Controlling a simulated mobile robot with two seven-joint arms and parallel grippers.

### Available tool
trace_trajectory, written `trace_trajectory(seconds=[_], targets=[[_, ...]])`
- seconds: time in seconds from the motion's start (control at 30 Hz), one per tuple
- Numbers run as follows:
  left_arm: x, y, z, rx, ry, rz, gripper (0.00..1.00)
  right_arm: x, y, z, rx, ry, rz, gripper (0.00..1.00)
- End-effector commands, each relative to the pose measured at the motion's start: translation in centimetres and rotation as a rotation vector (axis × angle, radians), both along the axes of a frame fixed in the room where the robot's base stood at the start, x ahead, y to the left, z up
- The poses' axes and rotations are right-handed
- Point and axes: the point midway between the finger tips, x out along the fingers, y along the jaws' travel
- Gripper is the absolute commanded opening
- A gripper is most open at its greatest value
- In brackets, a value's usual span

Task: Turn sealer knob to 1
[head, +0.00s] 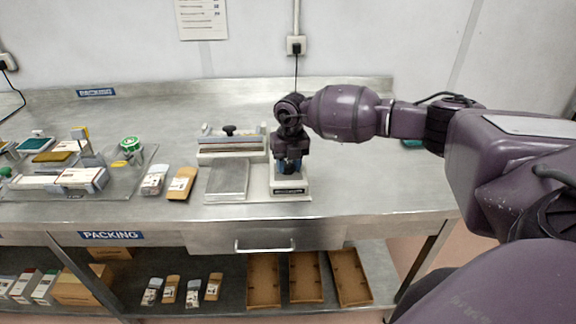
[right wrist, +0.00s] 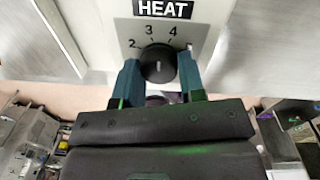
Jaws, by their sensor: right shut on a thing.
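The sealer (head: 232,147) stands on the steel bench, with a flat grey plate in front and a white control box (head: 290,186) at its right. In the right wrist view its black knob (right wrist: 158,62) sits below a HEAT label (right wrist: 163,9). The numbers 2, 3, 4 and a partly covered 5 show around it; no 1 is visible. A small pale mark shows on the knob, but its exact setting is unclear. My right gripper (head: 289,166) points down over the control box. Its blue-green fingers (right wrist: 160,72) are shut on the knob from both sides. My left gripper is out of view.
A white packet (head: 154,180) and a tan packet (head: 182,183) lie left of the sealer. A clear tray (head: 120,182) with boxes and a green-topped roll is further left. A black cord runs up to a wall socket (head: 296,45). The bench right of the sealer is mostly clear.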

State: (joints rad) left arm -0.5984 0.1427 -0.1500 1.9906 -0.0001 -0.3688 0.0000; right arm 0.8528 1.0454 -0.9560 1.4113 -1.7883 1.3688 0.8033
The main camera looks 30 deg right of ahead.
Motion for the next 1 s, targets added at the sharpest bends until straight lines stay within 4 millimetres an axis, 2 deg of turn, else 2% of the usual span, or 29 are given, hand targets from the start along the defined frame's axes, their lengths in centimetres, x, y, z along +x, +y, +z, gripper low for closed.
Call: trace_trajectory(seconds=[1.0], targets=[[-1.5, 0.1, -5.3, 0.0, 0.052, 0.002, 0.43, 0.2, -0.1, -0.2, 0.0, 0.0, 0.965, 0.13]])
